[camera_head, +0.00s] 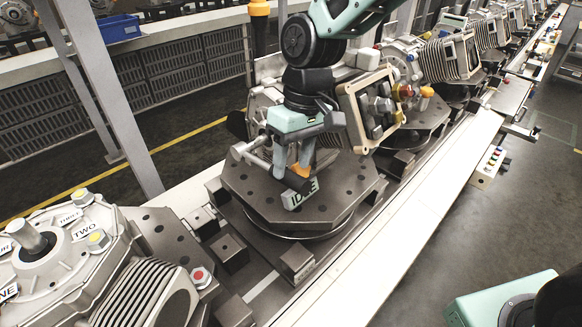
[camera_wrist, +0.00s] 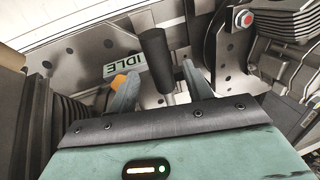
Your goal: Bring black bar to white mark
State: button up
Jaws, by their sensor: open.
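The black bar (camera_wrist: 155,52) is a dark cylindrical handle on a bright metal rod. In the wrist view it runs between my fingers and sticks out beyond them; in the head view its dark end (camera_head: 297,181) shows below my gripper. My gripper (camera_head: 291,166) is open, with one finger on each side of the rod in the wrist view (camera_wrist: 160,86). Contact cannot be told.
The round fixture plate (camera_head: 250,205) with holes lies under my gripper. A ribbed machine casing (camera_head: 150,290) stands at the front left, and a framed unit (camera_head: 368,105) stands close behind my gripper. A pale rail (camera_head: 420,220) runs along the right, with open floor beyond.

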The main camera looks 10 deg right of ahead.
jog(key=shift+s+a+f, duration=0.1)
jog(key=shift+a+f, duration=0.05)
jog(key=shift+f, duration=0.6)
jog(key=shift+s+a+f, duration=0.1)
jog(key=shift+f, duration=0.6)
grip_shut()
jog(key=p, duration=0.1)
jog(key=r+p, duration=0.1)
jog(key=shift+w+a+r+g+p, duration=0.1)
jog(key=shift+w+r+g+p, duration=0.05)
jog(key=shift+r+g+p, duration=0.15)
jog(key=w+r+g+h+p, duration=0.1)
jog(key=r+p, duration=0.1)
jog(key=p, duration=0.1)
jog(key=w+a+r+g+h+p, duration=0.1)
jog(key=r+p, duration=0.1)
jog(key=p, duration=0.1)
jog(key=a+r+g+p, duration=0.1)
jog(key=r+g+p, duration=0.1)
jog(key=p, duration=0.1)
jog(key=shift+w+h, duration=0.4)
jog(key=shift+w+a+r+m+g+h+p, duration=0.15)
jog(key=shift+w+a+r+g+h+p, duration=0.1)
jog(key=shift+w+r+g+p, duration=0.25)
jog(key=shift+w+a+r+m+g+h+p, duration=0.15)
jog(key=shift+w+a+r+g+h+p, duration=0.2)
jog(key=shift+p, duration=0.35)
jog(key=shift+w+d+f, duration=0.1)
grip_release()
